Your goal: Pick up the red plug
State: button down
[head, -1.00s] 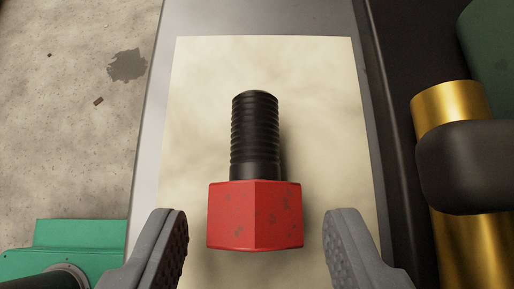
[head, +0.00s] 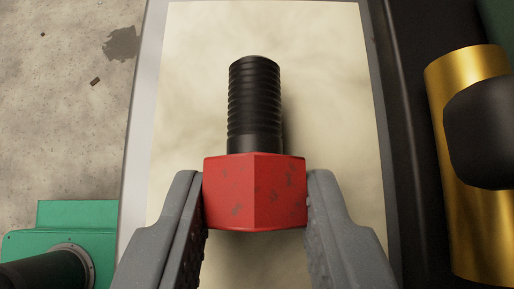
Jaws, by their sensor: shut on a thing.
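The red plug (head: 255,192) has a red, scuffed hexagonal head and a black ribbed shaft that points away from me. It lies over a cream-coloured pad (head: 340,80) in the middle of the head view. My gripper (head: 255,195) is shut on the red head, with one grey finger against its left side and one against its right side. The black shaft is free of the fingers. The inner faces of the fingers are partly hidden. I cannot tell whether the plug still rests on the pad.
A grey border edges the pad, and speckled concrete floor (head: 60,130) lies to the left. A green part with a black cylinder is at lower left. A gold cylinder (head: 470,240) with a black piece stands at the right, beside a dark strip.

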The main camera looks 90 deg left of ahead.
jog(key=shift+r+b, duration=0.4)
jog(key=shift+r, duration=0.3)
jog(key=shift+w+r, duration=0.1)
jog(key=shift+r, duration=0.4)
jog(key=shift+r+b, duration=0.45)
jog(key=shift+r, duration=2.35)
